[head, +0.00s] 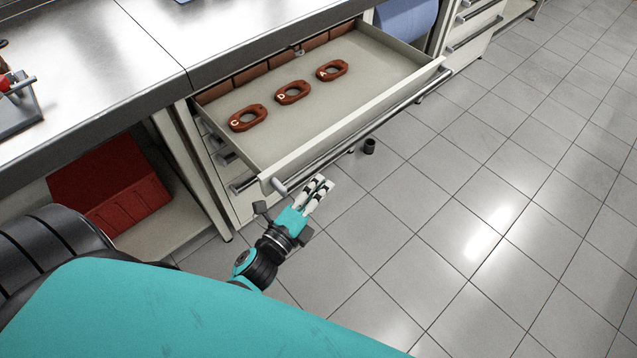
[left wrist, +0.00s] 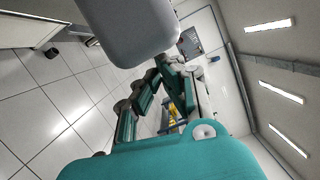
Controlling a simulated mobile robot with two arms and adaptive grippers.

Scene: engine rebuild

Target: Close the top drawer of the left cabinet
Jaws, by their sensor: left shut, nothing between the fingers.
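The top drawer (head: 385,72) of the left cabinet (head: 205,165) is pulled far out in the head view. A long bar handle (head: 385,118) runs along its front. Three reddish-brown rings lettered C (head: 248,118), D (head: 292,93) and A (head: 332,70) lie flat inside. My left gripper (head: 320,188) is shut and empty, in front of the drawer near the handle's near-left end. I cannot tell whether the fingertips touch the drawer front. My right gripper is not in view.
A steel worktop (head: 90,60) lies above the drawer. A red bin (head: 110,185) sits on the shelf below at left. A small dark cylinder (head: 369,146) is beneath the drawer front. The tiled floor (head: 480,190) to the right is clear.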

